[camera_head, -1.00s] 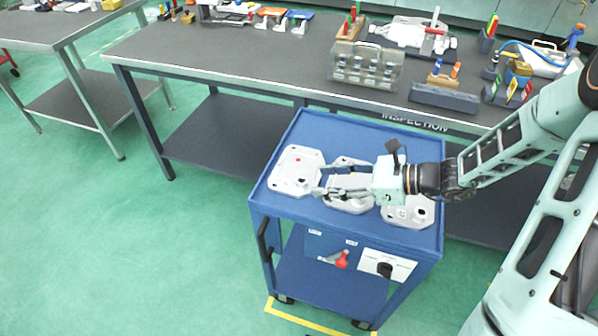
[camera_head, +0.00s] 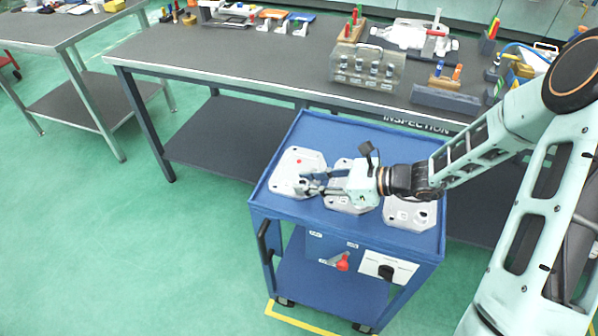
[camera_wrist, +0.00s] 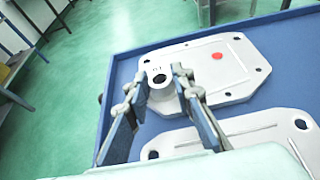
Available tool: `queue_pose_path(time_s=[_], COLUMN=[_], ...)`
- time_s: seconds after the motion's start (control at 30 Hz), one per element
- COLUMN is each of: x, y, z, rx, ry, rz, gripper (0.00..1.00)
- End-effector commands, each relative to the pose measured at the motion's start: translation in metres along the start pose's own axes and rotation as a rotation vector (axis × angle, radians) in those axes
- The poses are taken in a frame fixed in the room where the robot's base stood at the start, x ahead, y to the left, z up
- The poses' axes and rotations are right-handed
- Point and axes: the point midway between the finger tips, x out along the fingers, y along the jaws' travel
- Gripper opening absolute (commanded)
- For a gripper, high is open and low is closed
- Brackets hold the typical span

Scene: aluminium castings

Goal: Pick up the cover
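Three flat grey castings lie on the blue cart; which of them is the cover I cannot tell for sure. The left casting (camera_head: 292,163) has a red dot and, in the wrist view (camera_wrist: 225,57), a raised round boss with a dark hole at its near edge. My gripper (camera_head: 305,185) reaches over this casting from the right. In the wrist view its fingers (camera_wrist: 159,85) are apart, on either side of the boss; contact is unclear. The middle casting (camera_head: 340,201) is partly hidden under my gripper. The right casting (camera_head: 412,215) lies below my wrist.
The cart top (camera_head: 325,130) has a raised blue rim. Behind it stands the inspection bench (camera_head: 250,65) with a clear case (camera_head: 365,68), a dark block (camera_head: 444,98) and tools. Another table (camera_head: 45,35) stands at the far left. Green floor is open left of the cart.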

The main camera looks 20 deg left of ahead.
Motion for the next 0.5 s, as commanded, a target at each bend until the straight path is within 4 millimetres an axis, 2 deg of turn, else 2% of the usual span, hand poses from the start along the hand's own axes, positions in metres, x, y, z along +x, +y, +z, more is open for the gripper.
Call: queue_pose_path(time_s=[0.03,0.17,0.5], x=[-0.0002,-0.0002,-0.0004], y=[0.0000,0.0000,-0.0002], z=[0.0000,0.0000,0.0011], rx=[0.000,0.000,-0.001], ry=[0.000,0.000,-0.002], rz=[0.000,0.000,0.000], gripper=[0.14,0.00,0.00])
